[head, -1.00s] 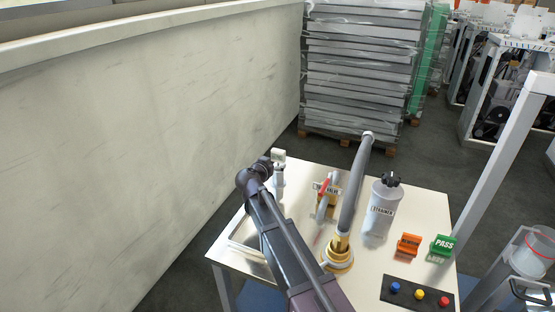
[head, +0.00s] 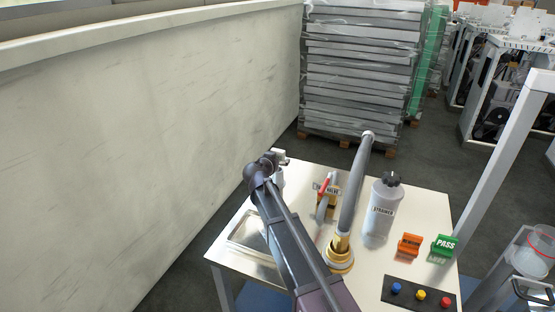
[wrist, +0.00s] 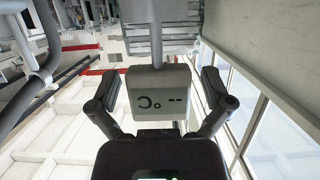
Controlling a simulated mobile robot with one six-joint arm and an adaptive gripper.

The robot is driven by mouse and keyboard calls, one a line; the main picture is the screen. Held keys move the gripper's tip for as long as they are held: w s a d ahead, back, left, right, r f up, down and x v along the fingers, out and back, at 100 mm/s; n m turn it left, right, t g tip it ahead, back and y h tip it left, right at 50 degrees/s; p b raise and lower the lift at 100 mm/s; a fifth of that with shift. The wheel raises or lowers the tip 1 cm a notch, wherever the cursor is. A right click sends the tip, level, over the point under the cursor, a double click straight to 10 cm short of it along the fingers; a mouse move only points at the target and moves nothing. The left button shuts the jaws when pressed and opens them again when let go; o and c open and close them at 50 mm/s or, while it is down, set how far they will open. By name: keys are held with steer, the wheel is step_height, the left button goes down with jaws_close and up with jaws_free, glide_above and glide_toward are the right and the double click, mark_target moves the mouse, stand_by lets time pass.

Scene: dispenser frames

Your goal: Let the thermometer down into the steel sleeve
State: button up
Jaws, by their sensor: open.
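The thermometer's pale box-shaped head (wrist: 158,92), with dark marks on its face, fills the middle of the wrist view. Its grey stem (wrist: 157,40) runs up the picture from the head. My gripper (wrist: 160,80) is open, one finger on each side of the head, with gaps showing. In the head view my gripper (head: 281,159) is at the table's far left corner and covers most of the thermometer. I cannot make out the steel sleeve or whether the stem is inside anything.
A pale wall (head: 150,150) stands left.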

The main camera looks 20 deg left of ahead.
steer(key=shift+c, duration=0.2)
steer(key=c, duration=1)
steer(key=shift+d+r, duration=0.1)
step_height(320, 180, up, 10)
steer(key=p, duration=1)
